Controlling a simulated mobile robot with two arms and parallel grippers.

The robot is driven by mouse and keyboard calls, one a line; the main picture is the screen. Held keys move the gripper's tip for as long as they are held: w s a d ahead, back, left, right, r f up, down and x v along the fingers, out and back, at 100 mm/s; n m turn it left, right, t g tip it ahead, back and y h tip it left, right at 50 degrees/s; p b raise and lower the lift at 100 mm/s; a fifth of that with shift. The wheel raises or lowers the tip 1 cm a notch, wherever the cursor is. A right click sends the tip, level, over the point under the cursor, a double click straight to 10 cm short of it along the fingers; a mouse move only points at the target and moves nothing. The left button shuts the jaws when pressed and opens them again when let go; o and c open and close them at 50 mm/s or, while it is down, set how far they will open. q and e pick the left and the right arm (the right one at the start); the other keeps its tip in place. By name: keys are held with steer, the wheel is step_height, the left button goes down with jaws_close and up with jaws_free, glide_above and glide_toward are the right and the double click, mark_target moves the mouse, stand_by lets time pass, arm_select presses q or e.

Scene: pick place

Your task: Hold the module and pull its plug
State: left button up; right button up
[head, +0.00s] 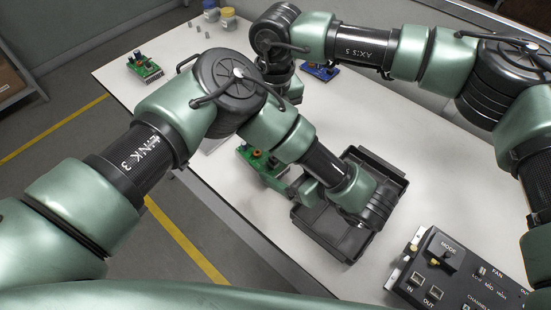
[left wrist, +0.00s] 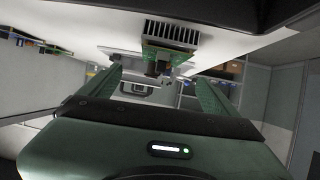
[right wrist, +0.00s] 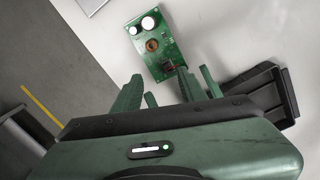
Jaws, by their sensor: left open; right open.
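The module is a green circuit board (head: 262,163) on the white table, partly hidden by my left arm. In the left wrist view its finned heatsink (left wrist: 172,34) shows with a small dark connector (left wrist: 157,68) below the board edge. In the right wrist view the board (right wrist: 152,40) shows capacitors, a copper coil and a dark connector (right wrist: 169,68) at its near edge, perhaps the plug. My left gripper (head: 298,187) is open and empty beside the module. My right gripper (right wrist: 168,80) is open and empty, pointing at the connector edge; the left arm hides it in the head view.
A black tray (head: 330,235) lies under my left wrist. A black control box (head: 455,272) stands at front right. Another green board (head: 144,66), a blue board (head: 320,72) and jars (head: 228,17) stand farther back. The table's left edge is close to the module.

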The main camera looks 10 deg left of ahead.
mark_target(269, 157)
arm_select(q)
steer(key=shift+w+a+f+t, duration=0.2)
steer(key=shift+a+t, duration=0.1)
steer(key=shift+a, duration=0.2)
steer(key=x, duration=0.7)
steer(key=shift+w+a, duration=0.1)
steer(key=shift+a, duration=0.2)
jaws_close()
jaws_free()
